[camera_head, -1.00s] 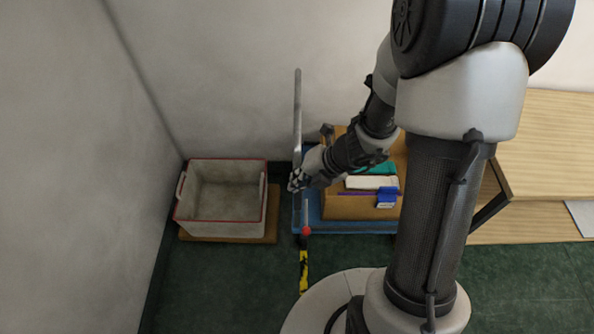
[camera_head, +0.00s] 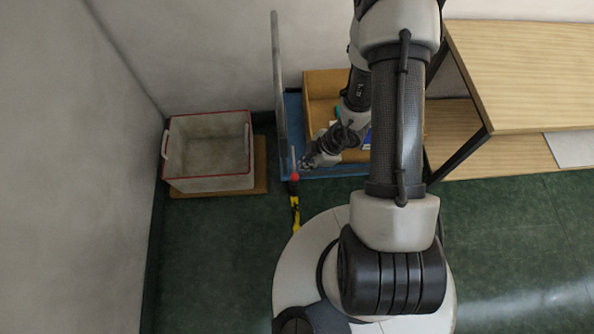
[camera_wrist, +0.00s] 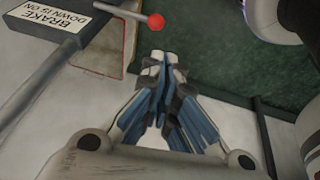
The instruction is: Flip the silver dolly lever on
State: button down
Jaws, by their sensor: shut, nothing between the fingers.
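The silver lever with a red ball knob (camera_head: 295,176) stands at the front left edge of the blue dolly (camera_head: 345,176). In the wrist view its silver rod (camera_wrist: 115,11) runs in from the top left, and the red ball (camera_wrist: 155,21) lies just beyond my fingertips. A label (camera_wrist: 55,24) reading "BRAKE DOWN IS ON" sits on a dark bar beside the rod. My gripper (camera_wrist: 164,58) is shut and empty, with a small gap to the ball. In the head view my gripper (camera_head: 305,162) is just right of the lever.
The dolly's tall grey handle (camera_head: 279,80) rises behind the lever. A cardboard box (camera_head: 318,90) stands on the dolly, partly hidden by my arm. A grey bin (camera_head: 210,183) is left, a wooden shelf (camera_head: 520,75) right. Yellow-black striping (camera_head: 295,212) lies in front.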

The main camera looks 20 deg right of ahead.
jog(key=b, duration=0.6)
send_near(295, 179)
jog(key=a+f, duration=0.1)
jog(key=w+a+f, duration=0.1)
jog(key=f, duration=0.1)
jog(key=a+f, duration=0.1)
jog(key=shift+w+a+f, duration=0.1)
jog(key=shift+w+f, duration=0.4)
jog(key=shift+f, duration=0.15)
jog(key=shift+f, duration=0.1)
